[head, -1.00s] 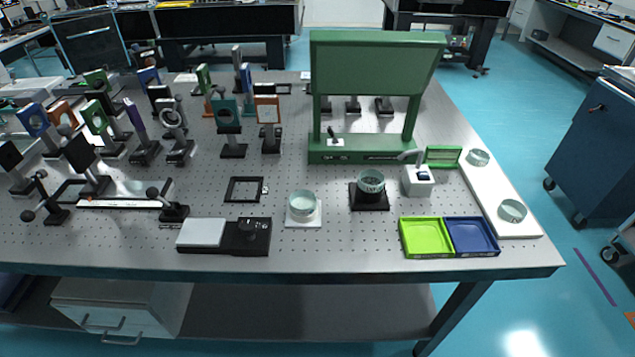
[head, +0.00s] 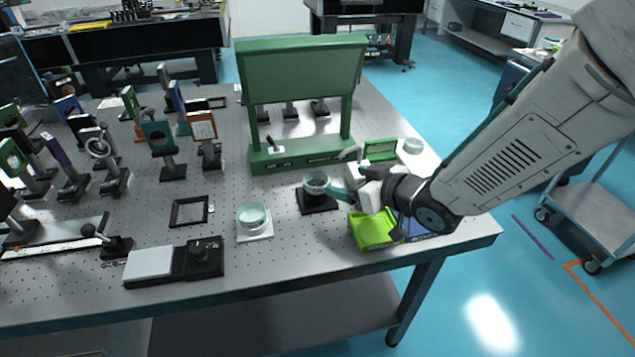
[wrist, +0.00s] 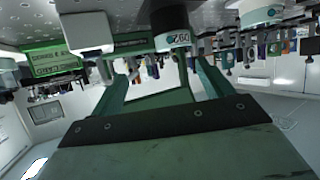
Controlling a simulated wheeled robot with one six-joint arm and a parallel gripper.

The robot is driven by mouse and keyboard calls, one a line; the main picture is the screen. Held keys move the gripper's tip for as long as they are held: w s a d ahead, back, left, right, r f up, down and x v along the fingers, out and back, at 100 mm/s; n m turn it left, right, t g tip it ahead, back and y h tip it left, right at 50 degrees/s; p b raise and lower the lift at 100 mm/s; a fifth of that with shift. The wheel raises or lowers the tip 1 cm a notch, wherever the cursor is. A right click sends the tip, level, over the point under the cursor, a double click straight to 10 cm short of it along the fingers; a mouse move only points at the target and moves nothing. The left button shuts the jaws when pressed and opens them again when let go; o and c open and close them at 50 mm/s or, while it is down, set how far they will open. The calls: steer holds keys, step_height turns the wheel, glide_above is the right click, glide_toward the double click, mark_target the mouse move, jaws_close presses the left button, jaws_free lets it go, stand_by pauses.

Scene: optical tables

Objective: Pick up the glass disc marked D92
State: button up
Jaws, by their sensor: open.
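The glass disc marked D92 (head: 316,182) sits on a black stand (head: 318,203) in the head view. In the wrist view, which is upside down, its lettered rim (wrist: 174,41) shows at top centre, beyond the fingertips. My gripper (head: 338,193) comes from the right at about the disc's height, with its fingers pointing at it. In the wrist view my gripper (wrist: 163,76) has its two green fingers spread apart, with nothing held. The head view does not clearly show whether the fingertips are beside the rim.
Another glass disc (head: 253,215) stands on a white base to the left. A lime tray (head: 372,232) and a partly hidden blue tray (head: 416,228) lie under my arm. A green frame (head: 300,153) stands behind. Another disc (head: 412,146) lies at the back right.

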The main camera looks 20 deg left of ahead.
mark_target(319, 181)
steer(key=shift+g, duration=0.3)
steer(key=x, duration=0.3)
steer(key=s+x, duration=0.1)
steer(key=x, duration=0.1)
steer(key=a+x, duration=0.1)
steer(key=x, duration=0.2)
steer(key=shift+s+a+f, duration=0.2)
steer(key=shift+s, duration=0.05)
steer(key=c, duration=1.2)
